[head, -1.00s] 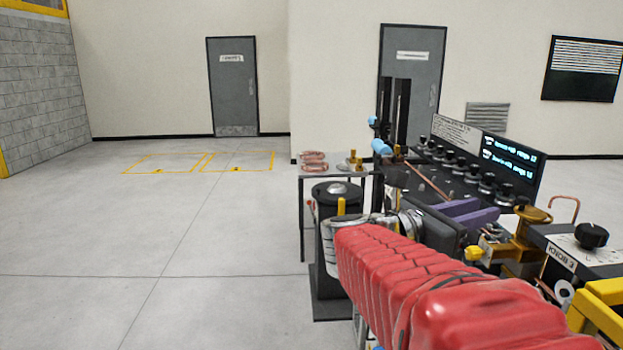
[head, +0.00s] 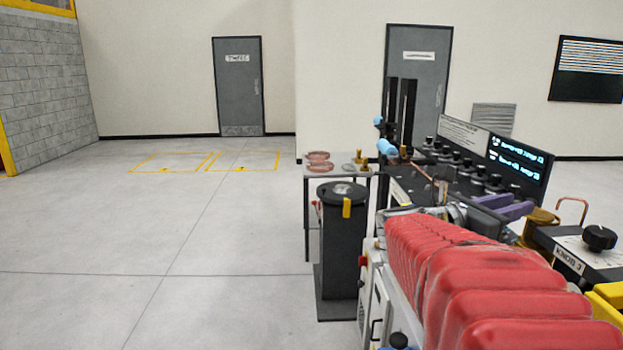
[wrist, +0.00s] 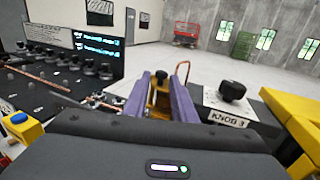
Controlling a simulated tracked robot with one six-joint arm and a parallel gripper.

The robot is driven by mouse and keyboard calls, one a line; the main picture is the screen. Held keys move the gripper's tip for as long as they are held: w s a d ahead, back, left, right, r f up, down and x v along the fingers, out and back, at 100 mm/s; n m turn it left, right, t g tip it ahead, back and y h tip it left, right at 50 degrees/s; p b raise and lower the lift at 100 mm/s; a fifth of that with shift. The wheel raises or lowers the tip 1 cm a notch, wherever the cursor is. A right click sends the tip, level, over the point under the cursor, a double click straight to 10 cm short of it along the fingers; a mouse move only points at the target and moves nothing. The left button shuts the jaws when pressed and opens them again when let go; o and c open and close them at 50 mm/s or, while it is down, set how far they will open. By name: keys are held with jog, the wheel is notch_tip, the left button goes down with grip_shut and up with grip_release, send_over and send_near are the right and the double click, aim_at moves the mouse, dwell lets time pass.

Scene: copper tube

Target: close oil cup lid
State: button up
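A brass fitting (head: 541,216), which looks like the oil cup, stands at the right of the machine in the head view, partly hidden by my arm and fingers. In the wrist view the brass part (wrist: 160,103) shows between my fingers, with a small dark piece at its top. I cannot tell its lid's position. My gripper (head: 522,206) has two purple fingers, apart with a gap between them, beside the brass part in the head view. In the wrist view my gripper (wrist: 160,78) points toward the brass part. I cannot tell whether the fingers touch it.
A black knob (head: 599,238) on a labelled block stands right of the brass part, near a yellow frame (wrist: 290,110). A bent copper tube (head: 572,208) rises behind. A panel with several black knobs (wrist: 62,60) lies left. A black pedestal (head: 342,250) stands at the machine's left end.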

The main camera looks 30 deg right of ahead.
jog(key=shift+s+d, duration=0.25)
jog(key=shift+d, duration=1.2)
jog(key=shift+s+d, duration=0.2)
jog(key=shift+d, duration=1.25)
jog(key=shift+c, duration=0.5)
grip_shut()
